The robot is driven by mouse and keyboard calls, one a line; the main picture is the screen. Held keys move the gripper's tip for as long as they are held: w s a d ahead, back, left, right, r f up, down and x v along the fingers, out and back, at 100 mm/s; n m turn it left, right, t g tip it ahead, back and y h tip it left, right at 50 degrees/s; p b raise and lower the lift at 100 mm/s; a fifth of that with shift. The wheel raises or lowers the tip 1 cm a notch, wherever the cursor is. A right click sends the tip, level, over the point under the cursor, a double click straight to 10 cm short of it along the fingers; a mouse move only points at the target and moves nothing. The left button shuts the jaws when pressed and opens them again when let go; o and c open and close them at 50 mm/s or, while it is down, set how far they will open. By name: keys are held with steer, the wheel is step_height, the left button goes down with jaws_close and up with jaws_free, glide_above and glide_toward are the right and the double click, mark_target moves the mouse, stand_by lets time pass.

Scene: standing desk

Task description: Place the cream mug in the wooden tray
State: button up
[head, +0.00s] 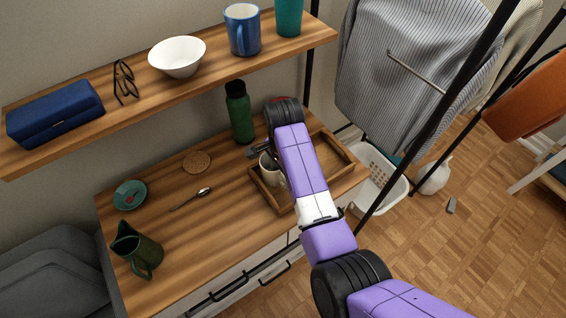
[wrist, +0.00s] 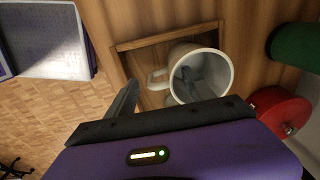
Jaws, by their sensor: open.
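The cream mug (head: 268,168) stands upright at the left end of the wooden tray (head: 336,158), partly hidden by my arm in the head view. In the wrist view the mug (wrist: 226,73) shows its open mouth, with its handle to the left, and appears to be within the tray's rim (wrist: 165,37). My gripper (head: 257,151) is open at the mug. One finger is left of the handle; the other shows across the mug's mouth and seems to reach inside. I cannot tell whether either finger touches the mug.
A green bottle (head: 240,114) stands behind the tray, with a red round object (wrist: 279,111) close by. A shelf (head: 200,80) overhangs the back of the desk. A cork coaster (head: 197,162), spoon (head: 190,199), small teal dish (head: 130,195) and green pitcher (head: 138,248) lie left.

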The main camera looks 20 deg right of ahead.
step_height(320, 180, up, 8)
steer(key=shift+r+b, duration=0.25)
steer(key=shift+b, duration=0.2)
stand_by(0.3)
